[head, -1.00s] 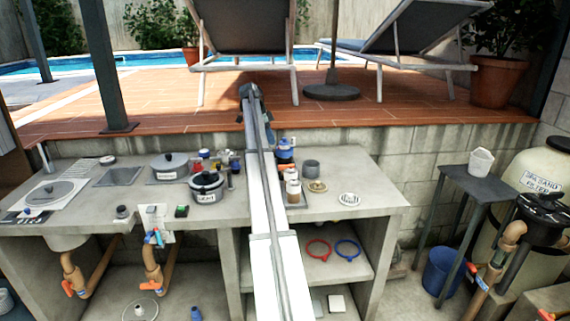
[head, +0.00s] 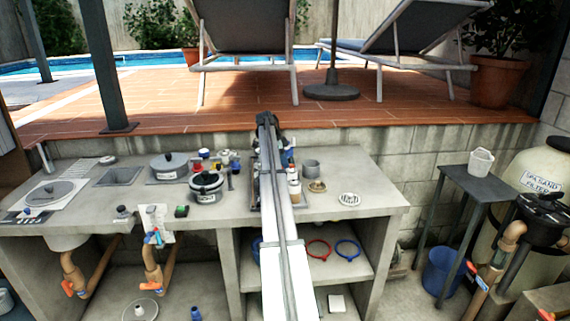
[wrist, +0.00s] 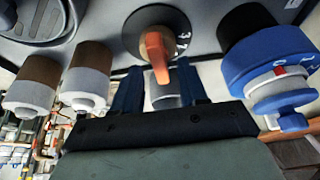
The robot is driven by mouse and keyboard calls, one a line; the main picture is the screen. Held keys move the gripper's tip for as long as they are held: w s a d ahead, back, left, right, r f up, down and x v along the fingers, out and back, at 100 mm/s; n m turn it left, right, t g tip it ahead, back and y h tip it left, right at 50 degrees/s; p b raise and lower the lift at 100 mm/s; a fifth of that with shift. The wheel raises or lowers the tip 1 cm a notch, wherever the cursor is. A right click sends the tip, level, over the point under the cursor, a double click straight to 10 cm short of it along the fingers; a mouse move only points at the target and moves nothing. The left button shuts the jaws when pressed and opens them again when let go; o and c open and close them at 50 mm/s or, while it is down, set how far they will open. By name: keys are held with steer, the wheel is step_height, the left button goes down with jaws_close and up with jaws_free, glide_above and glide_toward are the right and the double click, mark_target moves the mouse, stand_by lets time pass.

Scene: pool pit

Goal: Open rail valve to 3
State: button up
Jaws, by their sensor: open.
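In the wrist view an orange lever knob (wrist: 157,52) stands on a dark round dial (wrist: 150,22) with white numbers, a 3 among them. I take it for the rail valve, but no label confirms this. My gripper (wrist: 162,76) is open, its two dark blue fingers on either side of the knob's lower end; I cannot tell whether they touch it. A grey cylinder (wrist: 165,97) shows between the fingers. In the head view my gripper (head: 266,119) is over the back of the counter, and my arm hides the valve.
Right of the gripper, a big blue knob (wrist: 270,62) with a red mark stands close. To the left are two brown-and-grey cylinders (wrist: 88,78) (wrist: 33,85). The concrete counter (head: 350,180) also holds a labelled pot (head: 207,187) and small containers left of my arm.

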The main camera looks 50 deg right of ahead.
steer(key=shift+s+d+f, duration=0.15)
steer(key=shift+f, duration=0.4)
jaws_close()
